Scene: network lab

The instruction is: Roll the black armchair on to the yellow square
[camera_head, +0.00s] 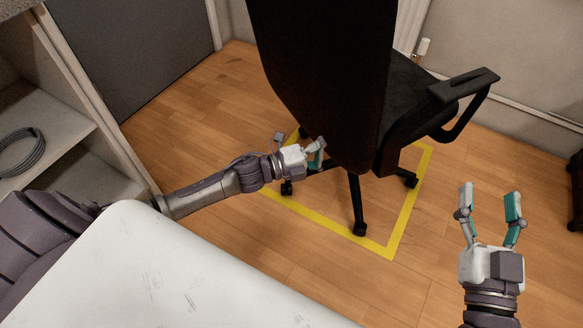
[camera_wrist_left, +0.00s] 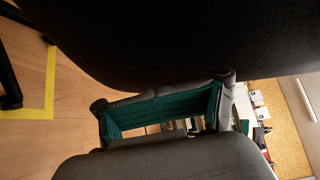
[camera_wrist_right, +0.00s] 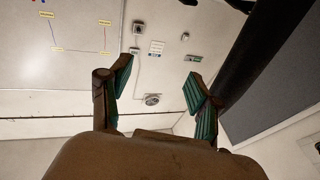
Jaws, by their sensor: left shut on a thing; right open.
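The black armchair (camera_head: 335,75) stands upright over the yellow square (camera_head: 404,215), an outline taped on the wooden floor. The casters I see are at or just inside its front and right lines; the far part is hidden behind the chair. My left gripper (camera_head: 317,153) is at the lower edge of the backrest, shut on the chair.
A shelf unit (camera_head: 60,115) with a coiled cable (camera_head: 24,150) stands at the left. A dark object (camera_head: 576,190) is at the right edge.

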